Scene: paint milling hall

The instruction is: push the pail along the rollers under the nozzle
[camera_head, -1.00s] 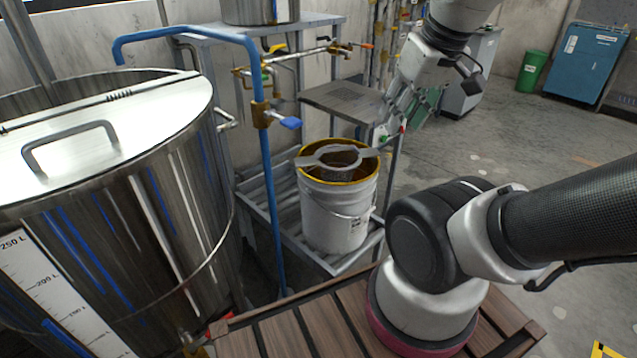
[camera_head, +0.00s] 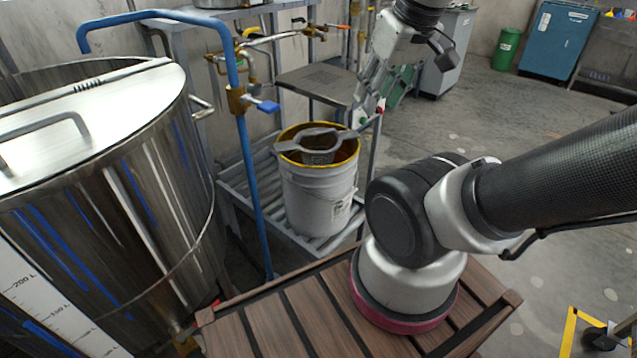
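The white pail (camera_head: 316,200) with a yellow rim stands upright on the roller track (camera_head: 234,182), beside the blue pipe. A grey strainer with two arms (camera_head: 318,143) rests across its open top. My gripper (camera_head: 365,108) points down just right of and behind the pail's rim, seen from the side and small. Whether it touches the pail and how far its fingers are apart cannot be made out. A blue pipe (camera_head: 245,150) with brass valves (camera_head: 238,98) rises left of the pail and bends over the steel vat. I cannot pick out the nozzle for certain.
The large steel vat (camera_head: 130,190) with a lid and handle fills the left. A grey metal plate (camera_head: 318,84) stands behind the pail. A slatted wooden top (camera_head: 300,325) lies in front, under my arm's base. Open floor (camera_head: 540,190) lies to the right.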

